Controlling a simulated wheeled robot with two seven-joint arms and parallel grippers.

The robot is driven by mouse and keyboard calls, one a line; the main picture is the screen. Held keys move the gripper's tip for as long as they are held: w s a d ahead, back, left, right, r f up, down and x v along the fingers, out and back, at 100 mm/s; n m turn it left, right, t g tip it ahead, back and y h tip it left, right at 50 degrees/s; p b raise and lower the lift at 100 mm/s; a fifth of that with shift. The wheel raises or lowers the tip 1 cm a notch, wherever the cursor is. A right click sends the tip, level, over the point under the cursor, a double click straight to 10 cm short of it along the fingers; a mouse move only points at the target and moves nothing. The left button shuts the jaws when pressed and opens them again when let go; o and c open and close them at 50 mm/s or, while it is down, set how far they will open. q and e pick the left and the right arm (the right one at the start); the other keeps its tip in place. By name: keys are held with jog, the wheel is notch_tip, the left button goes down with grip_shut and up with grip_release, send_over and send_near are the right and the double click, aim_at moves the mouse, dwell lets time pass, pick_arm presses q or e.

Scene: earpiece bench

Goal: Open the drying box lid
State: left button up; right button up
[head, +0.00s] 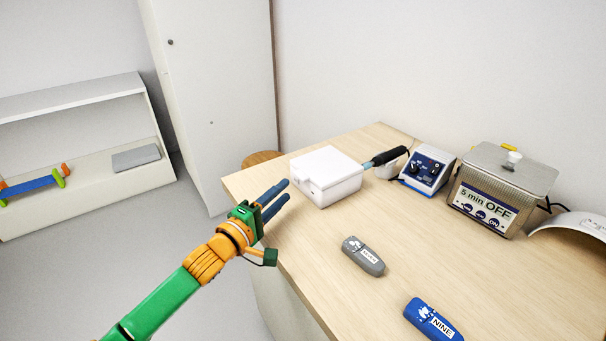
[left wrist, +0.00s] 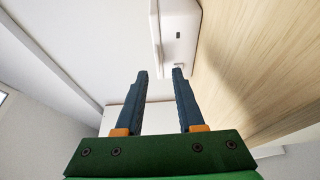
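My right gripper is in neither view.
On the wooden table (head: 310,265), a dark-handled tool (head: 388,157) lies right behind the box, beside a blue-and-white control unit (head: 428,168). A metal cleaner (head: 503,190) reads "5 min OFF". A grey case (head: 363,256) and a blue case (head: 433,320) lie in front.

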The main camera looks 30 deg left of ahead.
pick_arm(q)
jog(key=w, duration=0.5)
jog(key=shift+w+r, duration=0.15)
jog(key=shift+w, duration=0.15)
jog(key=shift+s+d, duration=0.1)
jog(key=shift+c, duration=0.7)
grip_shut()
dwell(0.3)
